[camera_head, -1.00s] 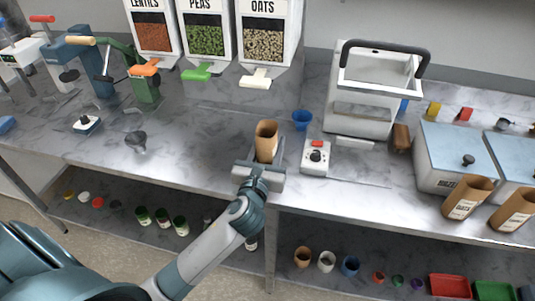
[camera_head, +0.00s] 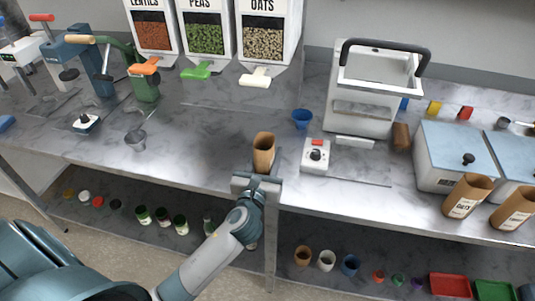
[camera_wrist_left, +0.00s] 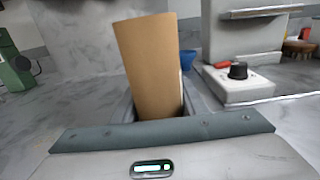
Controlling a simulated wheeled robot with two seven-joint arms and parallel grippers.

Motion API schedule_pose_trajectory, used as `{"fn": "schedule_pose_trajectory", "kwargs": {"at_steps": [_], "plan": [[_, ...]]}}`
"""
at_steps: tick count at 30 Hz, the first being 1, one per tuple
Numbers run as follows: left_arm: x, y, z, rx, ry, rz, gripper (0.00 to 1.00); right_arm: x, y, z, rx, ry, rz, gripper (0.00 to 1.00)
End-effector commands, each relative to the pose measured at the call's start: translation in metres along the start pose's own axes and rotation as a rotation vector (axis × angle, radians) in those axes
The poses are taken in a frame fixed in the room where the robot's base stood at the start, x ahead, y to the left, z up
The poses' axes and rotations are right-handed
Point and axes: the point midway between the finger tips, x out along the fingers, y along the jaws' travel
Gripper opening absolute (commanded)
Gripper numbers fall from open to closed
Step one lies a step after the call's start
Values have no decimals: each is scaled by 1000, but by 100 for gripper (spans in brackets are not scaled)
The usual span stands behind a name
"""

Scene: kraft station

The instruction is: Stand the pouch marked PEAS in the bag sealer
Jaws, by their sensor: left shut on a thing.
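My left gripper (camera_head: 262,172) is shut on a brown kraft pouch (camera_head: 264,150) near the front edge of the counter. The pouch stands roughly upright between the fingers, its top open. In the left wrist view the pouch (camera_wrist_left: 150,70) shows a plain side with a slight tilt; no marking can be read on it. A white machine with a black bar handle (camera_head: 362,122), which looks like the bag sealer, stands at the back right, apart from the pouch. My right gripper is not in view.
A small control box (camera_head: 315,158) with a red switch and black knob stands just right of the pouch. A blue cup (camera_head: 302,118) is behind it. Two brown pouches (camera_head: 467,196) (camera_head: 515,208) stand at right by lidded bins (camera_head: 440,180). The counter left of the gripper is mostly clear.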

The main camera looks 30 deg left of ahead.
Motion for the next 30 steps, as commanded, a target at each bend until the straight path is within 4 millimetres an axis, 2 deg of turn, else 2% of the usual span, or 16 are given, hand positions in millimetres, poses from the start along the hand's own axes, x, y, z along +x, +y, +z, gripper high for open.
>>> {"fn": "schedule_pose_trajectory", "kwargs": {"at_steps": [8, 9, 11, 23, 30], "plan": [[0, 0, -2, 0, -1, 0, 10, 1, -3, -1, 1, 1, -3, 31], [0, 0, -2, 0, 0, 0, 43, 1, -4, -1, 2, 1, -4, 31], [0, 0, -2, 0, 0, 0, 57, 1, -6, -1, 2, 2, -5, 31], [0, 0, 2, 0, -1, 0, 57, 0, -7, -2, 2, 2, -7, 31], [-21, -1, -1, 0, 0, -2, 57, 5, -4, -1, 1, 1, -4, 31]]}}
